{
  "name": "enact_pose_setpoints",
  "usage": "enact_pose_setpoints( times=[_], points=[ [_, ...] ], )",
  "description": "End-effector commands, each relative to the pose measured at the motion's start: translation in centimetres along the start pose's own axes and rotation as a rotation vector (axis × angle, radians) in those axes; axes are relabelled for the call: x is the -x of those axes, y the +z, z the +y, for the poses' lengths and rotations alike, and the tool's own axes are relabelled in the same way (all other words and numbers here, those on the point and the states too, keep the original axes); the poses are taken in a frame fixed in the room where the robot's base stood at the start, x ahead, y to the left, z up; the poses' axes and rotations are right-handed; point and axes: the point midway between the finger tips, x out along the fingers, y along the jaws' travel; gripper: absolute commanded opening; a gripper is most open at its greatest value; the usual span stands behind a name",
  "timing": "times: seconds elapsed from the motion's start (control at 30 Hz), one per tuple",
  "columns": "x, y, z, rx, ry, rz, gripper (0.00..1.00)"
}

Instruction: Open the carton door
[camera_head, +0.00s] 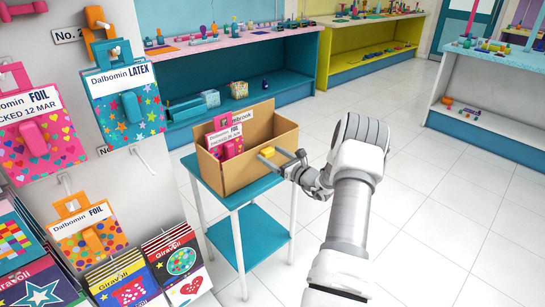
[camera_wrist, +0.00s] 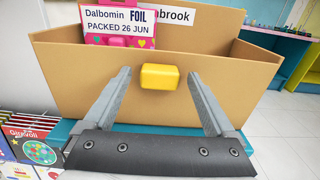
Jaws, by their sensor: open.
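A brown cardboard carton (camera_head: 232,177) stands open-topped on a small teal table (camera_head: 250,213). In the wrist view the carton's near wall (camera_wrist: 70,80) fills the middle, with a yellow block-shaped handle (camera_wrist: 160,77) on it. The handle also shows in the head view (camera_head: 268,152), partly behind my gripper. My gripper (camera_wrist: 159,73) is open and empty, its two fingers pointing at this wall, one on each side of the handle with gaps between. I cannot tell how far the fingertips are from the wall. The wall stands upright.
Inside the carton is a pink packet (camera_wrist: 118,28) labelled "Dalbomin FOIL PACKED 26 JUN". A pegboard with hanging packets (camera_head: 125,100) and card racks (camera_head: 125,280) stands at left. Shelving units (camera_head: 240,50) line the back. The tiled floor at right (camera_head: 450,200) is clear.

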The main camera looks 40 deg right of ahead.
Motion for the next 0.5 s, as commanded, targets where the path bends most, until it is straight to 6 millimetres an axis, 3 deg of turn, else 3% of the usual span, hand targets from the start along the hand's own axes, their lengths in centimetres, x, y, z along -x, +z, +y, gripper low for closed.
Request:
enact_pose_setpoints(
  times=[0.17, 0.2, 0.5],
  points=[
    [-0.02, 0.00, 0.02, 0.000, 0.000, 0.000, 0.90],
    [-0.01, 0.00, 0.02, 0.000, 0.000, 0.000, 0.86],
    [0.01, 0.01, 0.02, 0.000, 0.000, 0.000, 0.32]
  ],
)
